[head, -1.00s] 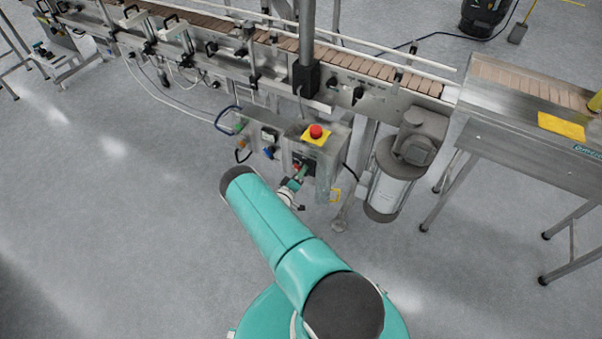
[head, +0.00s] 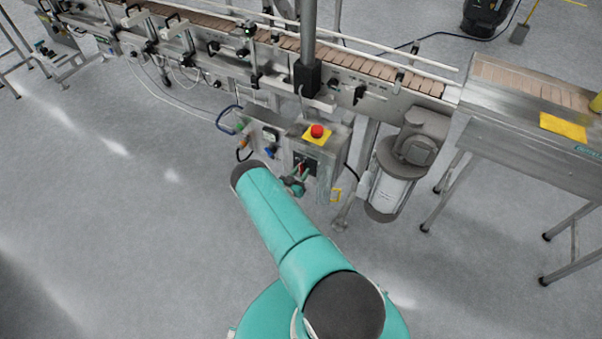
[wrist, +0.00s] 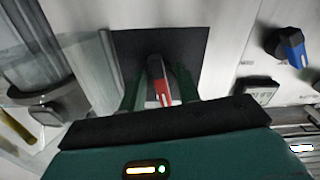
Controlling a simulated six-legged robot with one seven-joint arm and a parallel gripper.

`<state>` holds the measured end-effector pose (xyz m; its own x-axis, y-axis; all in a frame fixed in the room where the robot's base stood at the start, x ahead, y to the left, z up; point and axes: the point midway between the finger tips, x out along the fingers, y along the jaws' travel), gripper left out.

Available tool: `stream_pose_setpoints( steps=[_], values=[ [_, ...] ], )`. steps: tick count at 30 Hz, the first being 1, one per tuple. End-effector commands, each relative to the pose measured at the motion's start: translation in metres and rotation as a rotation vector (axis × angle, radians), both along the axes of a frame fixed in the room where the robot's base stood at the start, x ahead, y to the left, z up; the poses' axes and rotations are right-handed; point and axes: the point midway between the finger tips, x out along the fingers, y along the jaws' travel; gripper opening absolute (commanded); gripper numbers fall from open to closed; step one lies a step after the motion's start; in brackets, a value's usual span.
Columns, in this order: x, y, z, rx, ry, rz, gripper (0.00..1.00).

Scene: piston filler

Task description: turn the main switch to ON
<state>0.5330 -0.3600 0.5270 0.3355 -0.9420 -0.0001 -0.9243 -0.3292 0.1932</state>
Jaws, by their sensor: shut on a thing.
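Any switch lettering is too small to read.
A red emergency button on yellow (head: 317,131) sits on top of the box. A blue knob (wrist: 290,45) is beside the black plate in the wrist view. A motor (head: 405,165) stands right of the box, under the conveyor (head: 400,97). Open floor lies to the left.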

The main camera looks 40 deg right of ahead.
Motion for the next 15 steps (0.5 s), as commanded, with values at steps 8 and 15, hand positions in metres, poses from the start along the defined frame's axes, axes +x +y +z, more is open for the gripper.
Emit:
stream_pose_setpoints(
  steps=[8,15],
  values=[
    [0.0010,0.0023,-0.0007,0.051,-0.143,0.001,0.10],
    [0.0014,0.0026,-0.0008,0.070,-0.192,0.001,0.10]
  ],
)
